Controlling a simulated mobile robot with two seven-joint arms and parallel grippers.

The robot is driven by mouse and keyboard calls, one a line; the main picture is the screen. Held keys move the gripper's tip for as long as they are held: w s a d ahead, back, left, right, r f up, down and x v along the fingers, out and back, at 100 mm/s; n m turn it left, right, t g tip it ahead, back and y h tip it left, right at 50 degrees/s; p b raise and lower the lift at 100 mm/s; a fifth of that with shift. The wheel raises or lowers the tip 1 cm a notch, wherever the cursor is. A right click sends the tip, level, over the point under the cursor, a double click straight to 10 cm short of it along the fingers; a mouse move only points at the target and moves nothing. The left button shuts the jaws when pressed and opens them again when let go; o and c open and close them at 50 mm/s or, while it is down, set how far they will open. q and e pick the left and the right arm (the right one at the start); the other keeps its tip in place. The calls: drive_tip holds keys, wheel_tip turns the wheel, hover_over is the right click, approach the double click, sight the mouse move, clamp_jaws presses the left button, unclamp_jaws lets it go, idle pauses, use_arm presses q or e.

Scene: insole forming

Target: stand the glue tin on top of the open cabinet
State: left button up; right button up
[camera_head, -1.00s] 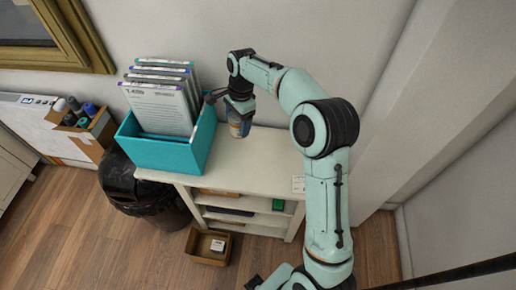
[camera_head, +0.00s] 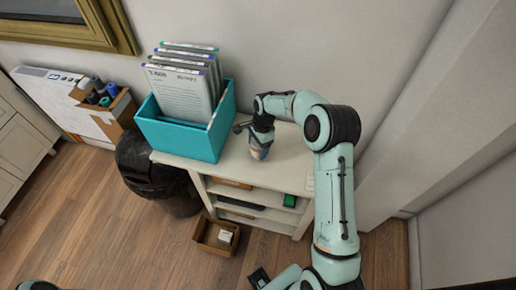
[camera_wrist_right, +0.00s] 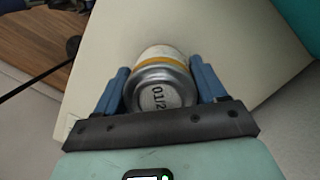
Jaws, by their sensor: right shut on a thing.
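The glue tin (camera_head: 259,153) is a small silver can with a yellow-orange band. My right gripper (camera_head: 261,143) is shut on it over the cabinet's cream top (camera_head: 283,172), to the right of the teal box. In the right wrist view the tin (camera_wrist_right: 160,72) sits between the two blue fingers of the gripper (camera_wrist_right: 161,85), its marked silver end facing the camera. The cream top (camera_wrist_right: 112,40) lies beyond it. I cannot tell whether the tin touches the top. The open cabinet has shelves at its front. My left gripper is not clearly seen.
A teal box (camera_head: 185,140) with several upright folders (camera_head: 180,90) fills the left of the cabinet top. A black bin (camera_head: 150,180) stands left of the cabinet. A small brown box (camera_head: 212,238) is on the floor in front. The top's right part is clear.

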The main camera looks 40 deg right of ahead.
drive_tip(key=shift+f, duration=0.85)
drive_tip(key=o, duration=1.2)
drive_tip(key=shift+f, duration=0.15)
drive_tip(key=r, duration=0.4)
drive_tip(key=d+r, duration=0.1)
drive_tip(key=r, duration=0.3)
drive_tip(key=d+r, duration=0.1)
drive_tip(key=r, duration=0.3)
drive_tip(key=shift+s+r+p, duration=0.1)
drive_tip(key=shift+p, duration=0.25)
drive_tip(key=shift+a, duration=0.1)
